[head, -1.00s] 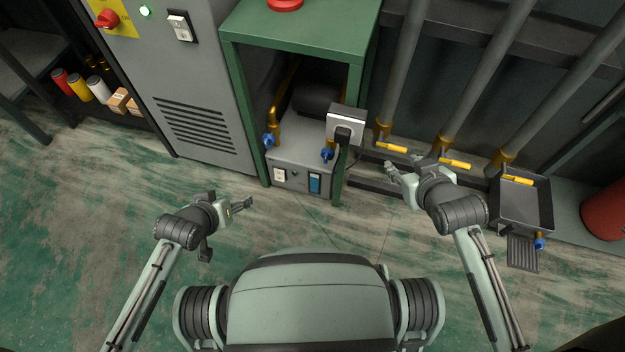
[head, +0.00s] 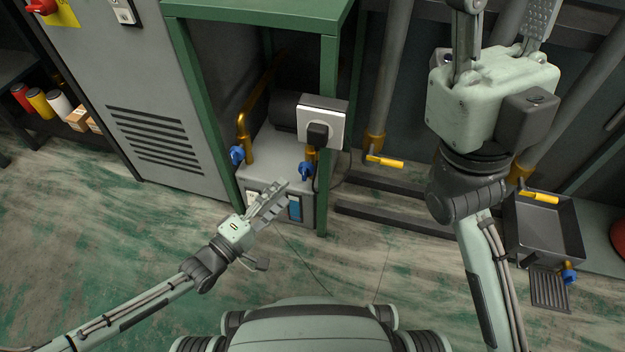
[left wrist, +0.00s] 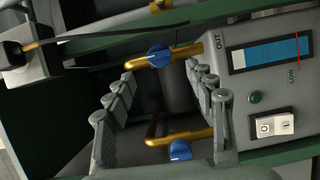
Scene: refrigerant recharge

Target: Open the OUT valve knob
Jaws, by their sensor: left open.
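The OUT valve knob is a blue knob (head: 306,170) on a brass pipe at the right of a grey machine (head: 266,178). In the left wrist view the knob (left wrist: 160,55) shows near the OUT label, between the finger lines and ahead of them. A second blue knob (head: 237,155) is at the machine's left; it shows low in the left wrist view (left wrist: 180,150). My left gripper (head: 275,225) is open and empty in front of the machine, apart from both knobs. My right gripper (head: 503,25) is raised at the upper right, fingers spread, tips partly cut off.
A green frame (head: 328,130) stands around the machine, its right post close to the OUT knob. A socket box with a black plug (head: 322,122) sits just above that knob. Yellow-handled pipes (head: 385,160) and a grey tray (head: 545,225) are at the right. The floor in front is clear.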

